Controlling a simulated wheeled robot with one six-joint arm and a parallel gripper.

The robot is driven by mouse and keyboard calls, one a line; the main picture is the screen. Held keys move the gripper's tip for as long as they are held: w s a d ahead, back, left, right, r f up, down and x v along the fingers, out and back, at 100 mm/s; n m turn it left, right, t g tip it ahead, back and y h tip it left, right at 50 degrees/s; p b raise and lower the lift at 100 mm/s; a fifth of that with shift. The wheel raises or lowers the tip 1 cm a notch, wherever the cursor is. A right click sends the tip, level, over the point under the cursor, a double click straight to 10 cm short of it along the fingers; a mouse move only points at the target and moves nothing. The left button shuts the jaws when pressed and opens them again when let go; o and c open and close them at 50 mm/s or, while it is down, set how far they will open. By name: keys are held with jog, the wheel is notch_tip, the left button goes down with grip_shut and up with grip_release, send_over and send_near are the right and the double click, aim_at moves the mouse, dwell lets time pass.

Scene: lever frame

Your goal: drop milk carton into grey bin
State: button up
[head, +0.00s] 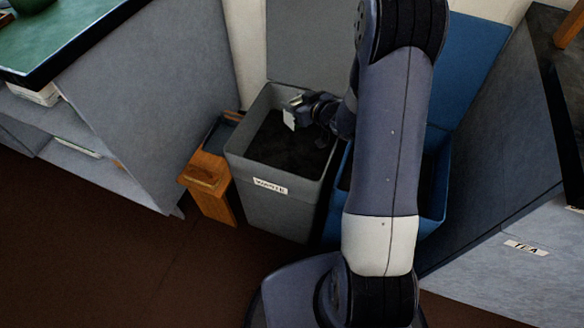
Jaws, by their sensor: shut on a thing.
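The grey bin (272,205) stands on the floor in the middle of the view, with its lid up against the wall and a white label on its front. Its inside is dark. My gripper (296,108) is over the bin's opening, near its back right part. It is shut on a small white thing, the milk carton (289,119), of which only a small part shows. The gripper's fingers are small and dark here. I cannot tell how far the carton is above the bin's bottom.
A blue bin (433,195) with its lid up stands right of the grey bin, partly behind my arm. A grey shelf unit (150,95) is at the left, and a grey cabinet (500,150) at the right. Brown floor (130,265) lies open in front.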

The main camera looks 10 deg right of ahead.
jog(key=shift+f+b, duration=0.85)
jog(key=shift+f, duration=0.65)
jog(key=o, duration=1)
jog(key=shift+r, duration=0.1)
jog(key=p+v, duration=0.2)
jog(key=v, duration=0.8)
jog(key=shift+s+d, duration=0.2)
jog(key=shift+s, duration=0.15)
